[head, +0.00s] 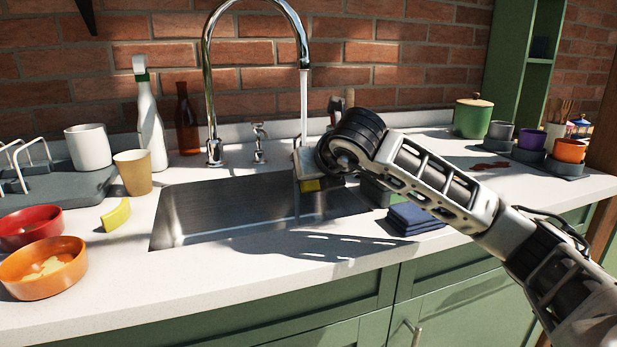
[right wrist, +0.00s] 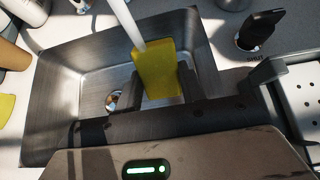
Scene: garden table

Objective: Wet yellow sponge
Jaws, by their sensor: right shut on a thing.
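The yellow sponge (right wrist: 156,66) is clamped between the fingers of my right gripper (right wrist: 158,88) in the right wrist view. The gripper is shut on it and holds it over the steel sink (head: 215,205). In the head view only a small part of the sponge (head: 312,185) shows below my right gripper (head: 308,172). A stream of water (head: 304,100) runs from the chrome tap (head: 210,85). In the right wrist view the stream (right wrist: 128,22) comes down onto the top of the sponge. My left gripper is not in view.
Another yellow piece (head: 116,215) lies on the counter left of the sink, near a tan cup (head: 133,172) and red (head: 30,228) and orange (head: 43,268) bowls. Folded blue cloths (head: 413,219) lie right of the sink. A white bottle (head: 150,120) stands behind.

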